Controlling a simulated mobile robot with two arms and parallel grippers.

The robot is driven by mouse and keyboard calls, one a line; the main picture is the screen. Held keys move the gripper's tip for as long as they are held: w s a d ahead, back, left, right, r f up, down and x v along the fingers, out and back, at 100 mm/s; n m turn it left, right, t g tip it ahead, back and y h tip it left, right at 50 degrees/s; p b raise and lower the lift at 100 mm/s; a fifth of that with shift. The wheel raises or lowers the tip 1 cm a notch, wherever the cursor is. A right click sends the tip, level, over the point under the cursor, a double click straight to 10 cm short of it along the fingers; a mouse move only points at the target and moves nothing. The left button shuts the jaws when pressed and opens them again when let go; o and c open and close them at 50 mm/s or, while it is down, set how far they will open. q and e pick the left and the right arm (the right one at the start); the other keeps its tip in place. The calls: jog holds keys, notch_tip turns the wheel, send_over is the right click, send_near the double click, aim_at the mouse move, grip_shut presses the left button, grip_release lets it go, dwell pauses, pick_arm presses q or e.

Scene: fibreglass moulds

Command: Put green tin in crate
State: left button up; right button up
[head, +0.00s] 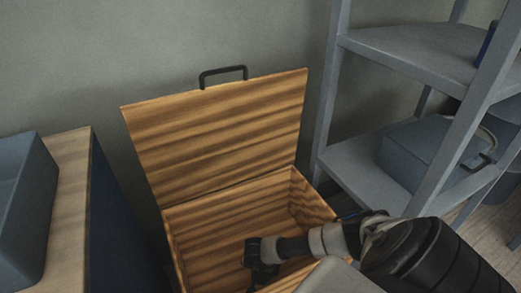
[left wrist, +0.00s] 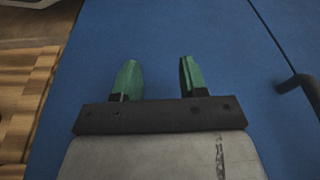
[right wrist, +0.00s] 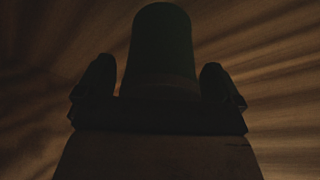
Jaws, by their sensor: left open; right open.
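The wooden crate (head: 176,222) stands against the wall with its lid (head: 215,130) raised. My right arm reaches down into the crate, and the right gripper (head: 262,262) is inside it. In the right wrist view, a dark green tin (right wrist: 161,50) lies between the open fingers of my right gripper (right wrist: 158,85), with the wooden interior around it. The tin cannot be made out in the head view. My left gripper (left wrist: 155,78) is open and empty in front of a blue panel (left wrist: 160,40).
A grey shelf unit (head: 365,165) stands to the right of the crate, with a blue-grey box (head: 415,150) on its lower shelf. At the left is a wooden-topped cabinet (head: 68,180) with a blue-grey bin (head: 25,210) on it. A black handle (left wrist: 300,90) shows in the left wrist view.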

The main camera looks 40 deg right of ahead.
pick_arm(q)
notch_tip(320, 180, down, 7)
jog(key=s+p, duration=0.1)
jog(key=p, duration=0.1)
jog(key=shift+s+f, duration=0.15)
jog(key=shift+f, duration=0.05)
pick_arm(e)
jog(key=v, duration=0.7)
jog(key=shift+r, duration=0.1)
